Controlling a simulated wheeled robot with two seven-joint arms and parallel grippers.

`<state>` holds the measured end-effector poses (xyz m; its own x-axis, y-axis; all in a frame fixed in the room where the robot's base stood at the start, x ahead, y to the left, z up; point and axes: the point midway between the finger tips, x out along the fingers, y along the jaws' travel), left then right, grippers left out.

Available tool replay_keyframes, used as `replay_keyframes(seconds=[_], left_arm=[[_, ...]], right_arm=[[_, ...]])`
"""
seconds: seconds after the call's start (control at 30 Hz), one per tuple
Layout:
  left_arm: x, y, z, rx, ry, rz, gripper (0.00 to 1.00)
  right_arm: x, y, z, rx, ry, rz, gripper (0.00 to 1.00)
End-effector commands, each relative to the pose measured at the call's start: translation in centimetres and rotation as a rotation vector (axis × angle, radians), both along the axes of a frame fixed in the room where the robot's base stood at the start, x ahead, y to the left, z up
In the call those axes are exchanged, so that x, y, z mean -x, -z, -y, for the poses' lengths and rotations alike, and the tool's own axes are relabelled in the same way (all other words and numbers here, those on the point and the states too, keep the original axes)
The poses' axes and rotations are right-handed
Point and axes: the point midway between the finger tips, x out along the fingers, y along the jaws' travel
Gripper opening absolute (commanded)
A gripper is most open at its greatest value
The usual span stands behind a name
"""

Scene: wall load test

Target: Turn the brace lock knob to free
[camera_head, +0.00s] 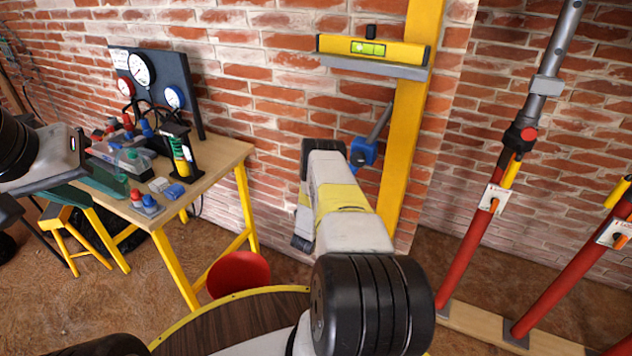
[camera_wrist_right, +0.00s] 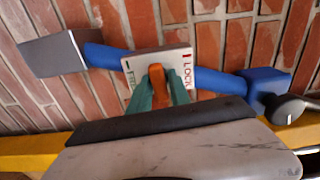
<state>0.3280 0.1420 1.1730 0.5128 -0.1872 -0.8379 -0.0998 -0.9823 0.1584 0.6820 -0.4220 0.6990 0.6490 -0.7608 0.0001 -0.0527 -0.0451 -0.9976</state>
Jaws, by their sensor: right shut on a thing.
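In the right wrist view, the orange brace lock knob (camera_wrist_right: 158,80) sits on a pale plate (camera_wrist_right: 143,62) marked FREE at left and LOCK at right. The knob stands roughly upright in the picture, between the two words. The green fingers of my right gripper (camera_wrist_right: 160,92) are shut on it, one on each side. The plate is on a blue brace (camera_wrist_right: 215,80). In the head view, part of the blue brace (camera_head: 364,152) shows by the yellow post, while my right arm hides the knob. My left gripper (camera_head: 95,186) is at the left, over the bench, its green fingers apart and apparently empty.
A yellow post (camera_head: 410,110) against the brick wall carries a level (camera_head: 372,50). A bench (camera_head: 215,160) with gauges (camera_head: 142,68) and small parts stands at left. A red stool (camera_head: 238,274) is beside it. Red props (camera_head: 470,235) stand at right.

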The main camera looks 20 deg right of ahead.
Motion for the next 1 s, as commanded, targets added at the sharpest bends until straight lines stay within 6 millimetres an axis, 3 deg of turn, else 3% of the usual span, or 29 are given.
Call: replay_keyframes(seconds=[0.73, 0.77, 0.8, 1.0], left_arm=[[0.00, 0.00, 0.00, 0.000, 0.000, 0.000, 0.36], [0.00, 0.00, 0.00, 0.000, 0.000, 0.000, 0.36], [0.00, 0.00, 0.00, 0.000, 0.000, 0.000, 0.36], [0.00, 0.00, 0.00, 0.000, 0.000, 0.000, 0.36]], right_arm=[[0.09, 0.22, -0.10, -0.058, -0.001, 0.062, 0.00], [0.09, 0.22, -0.10, -0.058, -0.001, 0.062, 0.27], [0.10, 0.22, -0.09, -0.058, -0.001, 0.062, 0.35], [0.05, 0.14, -0.05, -0.056, 0.000, 0.063, 0.38]])
